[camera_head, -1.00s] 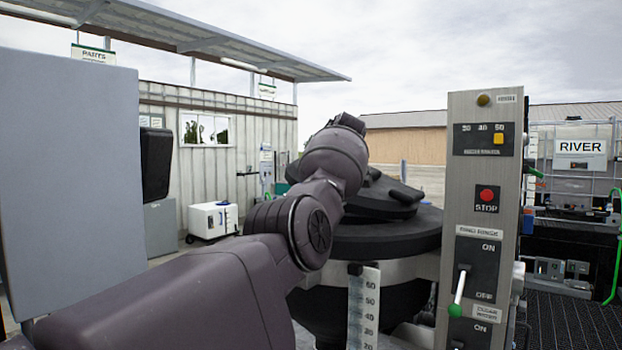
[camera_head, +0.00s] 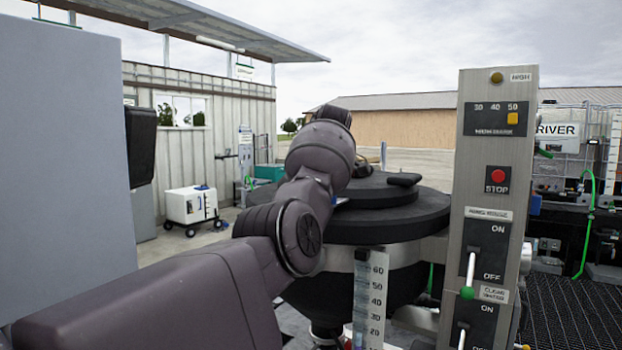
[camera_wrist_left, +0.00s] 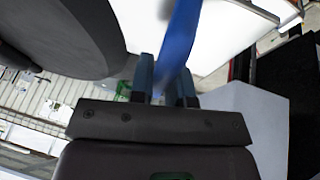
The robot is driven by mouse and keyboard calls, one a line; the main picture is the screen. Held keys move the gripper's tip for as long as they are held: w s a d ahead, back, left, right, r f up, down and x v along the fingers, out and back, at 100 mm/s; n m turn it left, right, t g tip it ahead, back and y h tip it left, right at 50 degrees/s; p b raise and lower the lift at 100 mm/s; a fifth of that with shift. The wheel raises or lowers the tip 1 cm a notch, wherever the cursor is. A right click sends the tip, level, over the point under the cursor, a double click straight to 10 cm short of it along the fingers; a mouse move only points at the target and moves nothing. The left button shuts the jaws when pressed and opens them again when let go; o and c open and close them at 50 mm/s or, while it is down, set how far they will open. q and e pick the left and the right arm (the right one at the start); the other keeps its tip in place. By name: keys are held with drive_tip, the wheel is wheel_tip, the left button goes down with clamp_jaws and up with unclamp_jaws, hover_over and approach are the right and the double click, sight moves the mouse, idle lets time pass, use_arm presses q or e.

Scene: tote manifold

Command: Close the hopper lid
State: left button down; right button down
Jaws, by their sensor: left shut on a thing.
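The hopper (camera_head: 395,230) is a dark round tub with a wide black rim behind the level scale. Its black lid (camera_head: 385,193) looks nearly flat on top in the head view; I cannot tell whether it is fully seated. My left arm reaches across to the lid's near left side and hides part of it. My left gripper is hidden there in the head view. In the left wrist view my left gripper (camera_wrist_left: 166,85) is shut on a blue strip-like handle (camera_wrist_left: 180,40). A large dark round part (camera_wrist_left: 65,35) lies beside it. My right gripper is not in view.
A control panel (camera_head: 483,110) with a red stop button and green-tipped lever stands close to the hopper's right. A tall grey cabinet (camera_head: 65,150) blocks the left. A white wheeled box (camera_head: 191,205) stands behind. A transparent scale (camera_head: 370,300) fronts the hopper.

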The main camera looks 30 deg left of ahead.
use_arm(q)
drive_tip(key=shift+f, duration=0.3)
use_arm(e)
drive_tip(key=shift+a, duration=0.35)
use_arm(q)
drive_tip(key=shift+f, duration=0.2)
drive_tip(key=c, duration=1.1)
unclamp_jaws()
drive_tip(key=shift+a, duration=0.15)
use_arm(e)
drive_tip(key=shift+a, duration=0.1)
use_arm(q)
drive_tip(key=shift+r, duration=0.2)
drive_tip(key=v, duration=1)
drive_tip(key=shift+r, duration=0.35)
